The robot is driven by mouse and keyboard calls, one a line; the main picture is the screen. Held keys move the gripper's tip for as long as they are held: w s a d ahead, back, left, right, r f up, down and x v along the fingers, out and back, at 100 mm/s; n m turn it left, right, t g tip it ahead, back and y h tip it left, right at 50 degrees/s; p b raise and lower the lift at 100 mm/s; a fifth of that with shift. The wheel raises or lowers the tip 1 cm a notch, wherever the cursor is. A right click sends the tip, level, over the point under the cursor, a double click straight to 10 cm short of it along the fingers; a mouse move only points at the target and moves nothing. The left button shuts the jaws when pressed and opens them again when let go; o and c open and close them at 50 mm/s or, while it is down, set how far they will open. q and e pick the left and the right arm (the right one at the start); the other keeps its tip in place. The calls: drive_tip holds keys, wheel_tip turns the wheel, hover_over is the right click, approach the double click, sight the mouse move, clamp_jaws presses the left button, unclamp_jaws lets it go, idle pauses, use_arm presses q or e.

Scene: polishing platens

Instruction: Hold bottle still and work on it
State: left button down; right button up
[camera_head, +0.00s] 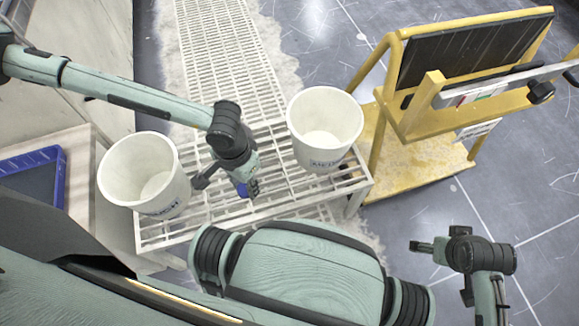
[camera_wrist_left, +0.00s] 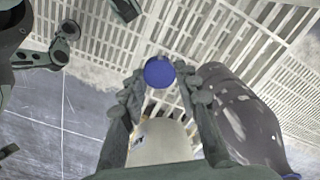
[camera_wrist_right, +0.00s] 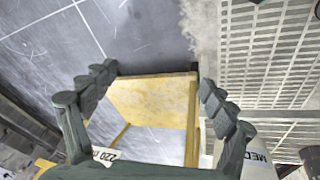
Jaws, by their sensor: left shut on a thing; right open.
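A blue round part (camera_head: 242,190), which I take for the bottle, shows at my left gripper (camera_head: 229,186) over the white slatted rack (camera_head: 262,206). In the left wrist view the blue disc (camera_wrist_left: 159,72) sits between the fingertips of the left gripper (camera_wrist_left: 160,79), which is shut on it. The rest of the bottle is hidden, and I cannot tell whether it touches the rack. My right gripper (camera_head: 441,271) is open and empty at the lower right, over the floor, apart from the bottle. Its spread fingers (camera_wrist_right: 156,80) frame the right wrist view.
White buckets stand on the rack left (camera_head: 122,187) and right (camera_head: 300,133) of my left gripper. A yellow stand (camera_head: 430,158) with a dark sloped panel is at the right. A blue-rimmed tray (camera_head: 62,178) lies at the far left. Floor (camera_head: 530,240) around my right gripper is clear.

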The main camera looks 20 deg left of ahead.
sight(284, 184)
use_arm(q)
drive_tip(key=w+d+f, duration=0.4)
drive_tip(key=w, duration=0.1)
drive_tip(key=w+d+f, duration=0.2)
drive_tip(key=w+f, duration=0.1)
drive_tip(key=shift+b, duration=0.35)
drive_tip(key=shift+w+d+f, duration=0.1)
drive_tip(key=shift+w+d, duration=0.1)
drive_tip(key=shift+w, duration=0.15)
drive_tip(key=shift+w+d+f, duration=0.1)
drive_tip(key=shift+f, duration=0.15)
wheel_tip(284, 184, down, 3)
drive_tip(key=shift+f, duration=0.3)
use_arm(e)
drive_tip(key=shift+s+r, duration=0.8)
drive_tip(key=shift+r, duration=0.1)
use_arm(q)
drive_tip(key=shift+f, duration=0.15)
use_arm(e)
drive_tip(key=shift+s, duration=0.1)
use_arm(q)
drive_tip(key=c, duration=1.1)
unclamp_jaws()
use_arm(e)
drive_tip(key=shift+r, duration=0.2)
